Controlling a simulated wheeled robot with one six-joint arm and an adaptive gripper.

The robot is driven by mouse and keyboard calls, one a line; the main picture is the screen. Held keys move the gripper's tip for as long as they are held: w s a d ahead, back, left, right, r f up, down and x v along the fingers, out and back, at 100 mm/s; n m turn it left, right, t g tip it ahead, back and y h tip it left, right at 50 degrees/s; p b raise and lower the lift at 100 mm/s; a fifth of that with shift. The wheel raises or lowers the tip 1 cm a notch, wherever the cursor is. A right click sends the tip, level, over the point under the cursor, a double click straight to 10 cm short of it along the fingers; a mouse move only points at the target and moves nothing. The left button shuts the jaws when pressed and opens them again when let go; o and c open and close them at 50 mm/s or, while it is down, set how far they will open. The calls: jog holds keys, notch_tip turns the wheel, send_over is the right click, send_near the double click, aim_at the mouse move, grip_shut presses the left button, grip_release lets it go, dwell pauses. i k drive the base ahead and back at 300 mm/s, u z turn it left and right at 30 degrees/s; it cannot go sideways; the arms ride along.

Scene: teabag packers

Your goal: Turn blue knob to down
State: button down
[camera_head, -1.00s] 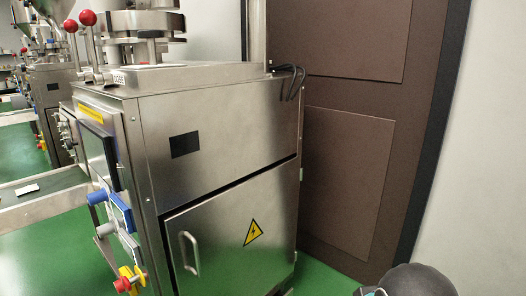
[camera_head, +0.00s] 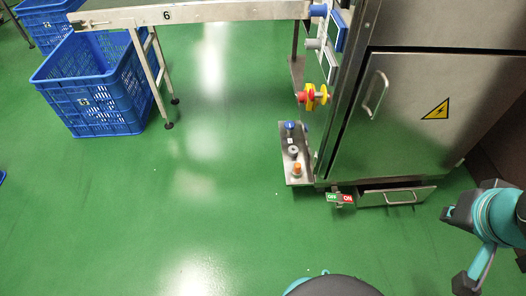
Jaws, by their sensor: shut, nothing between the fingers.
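A blue knob (camera_head: 318,10) sticks out from the left side of the steel machine at the top edge of the view, above a grey knob (camera_head: 315,44). A second blue knob or button (camera_head: 289,126) sits on a low steel panel (camera_head: 296,178) near the floor. I cannot tell which is the task's knob, nor which way either is turned. Part of my teal and dark arm shows at the lower right, apart from both. I cannot make out gripper fingers in this view.
A red and yellow knob (camera_head: 312,97) juts from the machine. An open low drawer (camera_head: 397,197) and an OFF/ON sign (camera_head: 340,198) stand near the floor. A blue crate (camera_head: 100,100) stands left under the conveyor (camera_head: 215,12). Green floor between is clear.

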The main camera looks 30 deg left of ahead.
aim_at(288, 125)
jog(key=u, duration=2.4)
jog(key=i, duration=2.45)
jog(key=z, duration=3.1)
